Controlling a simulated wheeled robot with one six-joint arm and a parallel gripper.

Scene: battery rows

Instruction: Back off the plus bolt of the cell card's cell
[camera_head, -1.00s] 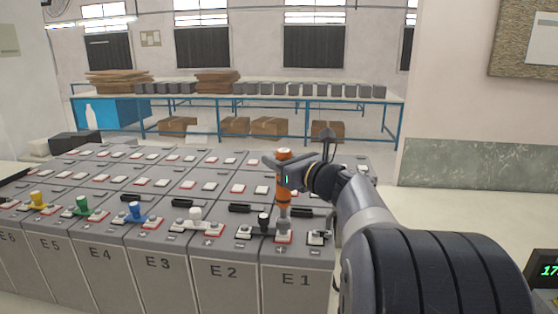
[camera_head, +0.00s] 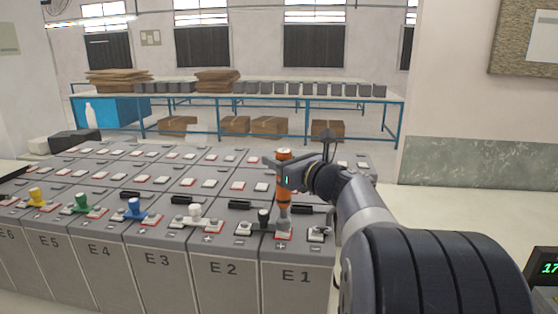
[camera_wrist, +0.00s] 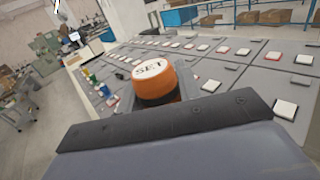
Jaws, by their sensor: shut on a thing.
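My gripper (camera_head: 283,176) is shut on an orange tool (camera_head: 285,192) with a grey lower end, held upright over the red-edged terminal of the cell marked E1 (camera_head: 296,277). The tool's tip is at that terminal; I cannot tell whether it is seated on the bolt, which is hidden. In the wrist view the tool's orange top (camera_wrist: 153,83) carries the word SET. A black-knobbed connector (camera_head: 263,220) lies just left of the tool. The cell card is not clearly seen.
Cells E2 (camera_head: 223,272) and E3 (camera_head: 160,264) stand to the left, with white, blue, green and yellow knobs on their row. More cells stand behind. A small display (camera_head: 547,268) with green digits is at the right edge.

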